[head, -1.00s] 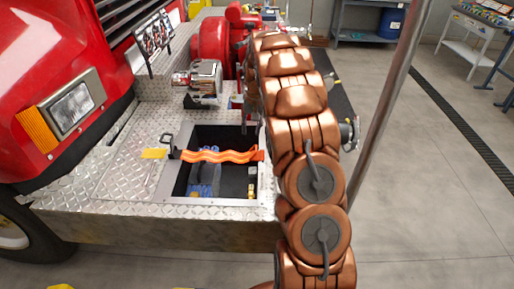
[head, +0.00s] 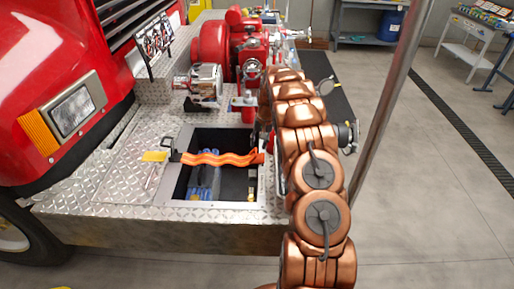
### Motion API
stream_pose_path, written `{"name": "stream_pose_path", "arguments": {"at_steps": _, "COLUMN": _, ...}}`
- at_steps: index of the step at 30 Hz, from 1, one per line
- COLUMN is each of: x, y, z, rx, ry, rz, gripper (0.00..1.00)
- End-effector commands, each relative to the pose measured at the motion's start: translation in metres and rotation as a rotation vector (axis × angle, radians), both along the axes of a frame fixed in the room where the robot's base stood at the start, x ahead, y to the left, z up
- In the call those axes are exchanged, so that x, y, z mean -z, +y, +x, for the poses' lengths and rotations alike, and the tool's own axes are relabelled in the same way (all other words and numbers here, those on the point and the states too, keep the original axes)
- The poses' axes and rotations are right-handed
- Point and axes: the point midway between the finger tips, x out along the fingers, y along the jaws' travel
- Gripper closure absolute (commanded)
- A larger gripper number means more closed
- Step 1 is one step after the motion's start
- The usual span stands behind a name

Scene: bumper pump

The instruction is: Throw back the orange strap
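The orange strap (head: 222,158) lies wavy across the open recessed compartment (head: 236,188) in the fire truck's diamond-plate bumper. A black buckle (head: 172,151) sits at its left end, by a small yellow tab (head: 154,156). The strap's right end reaches the compartment's right rim, close to my arm. My copper-coloured arm rises at the right of the compartment and hides part of the bumper there. My gripper's fingers are hidden behind the arm, so whether they touch the strap cannot be told.
Blue items (head: 205,180) lie inside the compartment. Behind it stand a chrome fitting (head: 204,82) and red pump parts (head: 212,45). A grey pole (head: 388,105) rises right of my arm. The floor at the right (head: 440,200) is clear.

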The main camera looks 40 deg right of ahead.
Motion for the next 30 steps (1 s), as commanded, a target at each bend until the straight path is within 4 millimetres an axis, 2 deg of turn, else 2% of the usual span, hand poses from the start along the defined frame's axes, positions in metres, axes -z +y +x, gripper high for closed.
{"name": "stream_pose_path", "arguments": {"at_steps": 3, "x": 0.016, "y": 0.003, "z": 0.001, "rx": 0.001, "ry": 0.002, "rz": 0.001, "gripper": 0.64}}
{"name": "stream_pose_path", "arguments": {"at_steps": 9, "x": 0.033, "y": 0.005, "z": 0.003, "rx": 0.000, "ry": 0.002, "rz": 0.000, "gripper": 0.64}}
{"name": "stream_pose_path", "arguments": {"at_steps": 18, "x": 0.037, "y": 0.006, "z": 0.004, "rx": 0.000, "ry": 0.000, "rz": 0.000, "gripper": 0.65}}
{"name": "stream_pose_path", "arguments": {"at_steps": 28, "x": 0.037, "y": 0.006, "z": 0.004, "rx": 0.000, "ry": 0.000, "rz": 0.000, "gripper": 0.99}}
{"name": "stream_pose_path", "arguments": {"at_steps": 30, "x": 0.037, "y": 0.006, "z": 0.004, "rx": 0.000, "ry": 0.000, "rz": 0.000, "gripper": 1.00}}
